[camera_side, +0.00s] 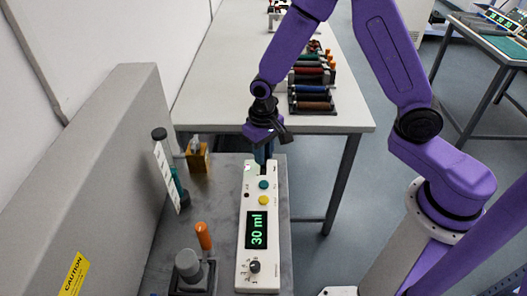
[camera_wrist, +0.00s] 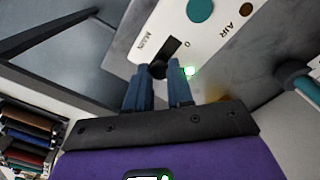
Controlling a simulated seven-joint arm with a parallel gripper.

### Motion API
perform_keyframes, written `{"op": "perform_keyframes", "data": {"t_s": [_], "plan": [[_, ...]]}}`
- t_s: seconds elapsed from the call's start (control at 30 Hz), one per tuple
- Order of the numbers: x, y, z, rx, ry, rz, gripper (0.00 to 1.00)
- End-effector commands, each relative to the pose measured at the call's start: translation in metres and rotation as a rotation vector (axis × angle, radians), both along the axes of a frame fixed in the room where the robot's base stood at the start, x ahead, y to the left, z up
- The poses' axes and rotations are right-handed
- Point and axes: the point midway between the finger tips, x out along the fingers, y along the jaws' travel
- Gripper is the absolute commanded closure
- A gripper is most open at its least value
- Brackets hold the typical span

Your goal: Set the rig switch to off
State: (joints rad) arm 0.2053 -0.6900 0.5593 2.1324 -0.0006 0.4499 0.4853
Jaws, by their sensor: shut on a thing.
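The white rig control panel (camera_side: 243,215) lies on the grey rig, with a green "30 ml" display, a teal button, a yellow button and a round knob. At its far end is the rig switch, a black lever in a dark slot. The wrist view shows this switch (camera_wrist: 158,69) beside the word "MAIN" and an "O" mark, with a lit green lamp next to it. My gripper (camera_side: 264,155) points down there, and its blue fingers (camera_wrist: 158,85) are shut on the switch lever. In the side view the fingers mostly hide the switch.
A grey upright wall (camera_side: 110,150) bounds the rig on the left. A tall white-labelled holder (camera_side: 163,170), an amber block (camera_side: 197,158) and an orange-capped tube (camera_side: 203,237) stand left of the panel. A table (camera_side: 225,85) with coloured racks is behind.

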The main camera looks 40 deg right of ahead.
Motion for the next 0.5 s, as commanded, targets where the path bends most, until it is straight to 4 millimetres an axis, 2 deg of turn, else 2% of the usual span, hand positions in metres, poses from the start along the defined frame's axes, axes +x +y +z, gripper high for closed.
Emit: {"op": "perform_keyframes", "data": {"t_s": [0.23,0.5], "plan": [[-0.017,0.018,0.001,0.001,0.0,0.003,1.0],[-0.019,0.02,0.0,0.0,0.002,0.002,1.0]]}}
